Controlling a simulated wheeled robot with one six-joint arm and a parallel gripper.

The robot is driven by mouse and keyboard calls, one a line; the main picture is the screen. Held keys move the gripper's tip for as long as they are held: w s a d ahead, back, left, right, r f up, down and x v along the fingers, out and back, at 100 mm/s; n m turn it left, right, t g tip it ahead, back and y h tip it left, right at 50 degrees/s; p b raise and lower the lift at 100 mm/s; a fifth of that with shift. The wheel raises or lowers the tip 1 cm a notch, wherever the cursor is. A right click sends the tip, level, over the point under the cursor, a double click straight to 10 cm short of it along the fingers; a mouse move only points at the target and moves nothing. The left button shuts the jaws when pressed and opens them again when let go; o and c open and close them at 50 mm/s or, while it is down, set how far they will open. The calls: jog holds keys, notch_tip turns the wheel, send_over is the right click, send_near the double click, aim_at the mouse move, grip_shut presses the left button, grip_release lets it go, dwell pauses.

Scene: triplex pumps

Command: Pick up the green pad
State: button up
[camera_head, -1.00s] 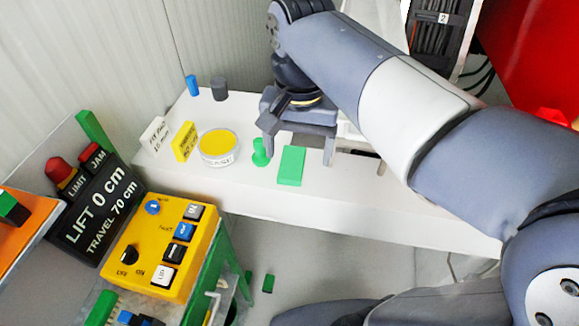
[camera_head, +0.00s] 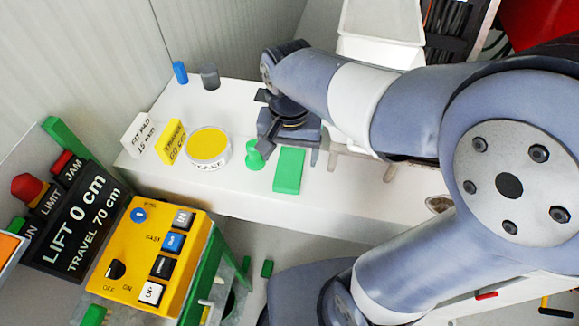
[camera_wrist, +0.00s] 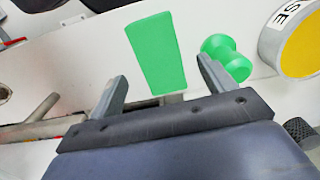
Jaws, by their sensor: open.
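The green pad (camera_head: 289,170) is a flat rectangular block lying on the white bench top. In the wrist view the pad (camera_wrist: 157,52) lies just beyond the fingertips, roughly between their lines. My gripper (camera_head: 291,150) is open and empty, behind the pad in the head view. In the wrist view my gripper (camera_wrist: 161,75) has its two fingers apart, with nothing between them. A green spool-shaped piece (camera_head: 254,155) stands to the left of the pad in the head view. It also shows beyond the right finger in the wrist view (camera_wrist: 226,58).
A yellow-topped grease tin (camera_head: 208,147), a yellow sign (camera_head: 171,141) and a white sign (camera_head: 140,134) stand left on the bench. Blue (camera_head: 180,72) and grey (camera_head: 209,77) cylinders stand behind. A yellow control box (camera_head: 150,255) is at front left.

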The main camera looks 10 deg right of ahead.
aim_at(290, 167)
notch_tip(290, 167, down, 4)
jog(key=shift+r, duration=0.25)
jog(key=c, duration=1.1)
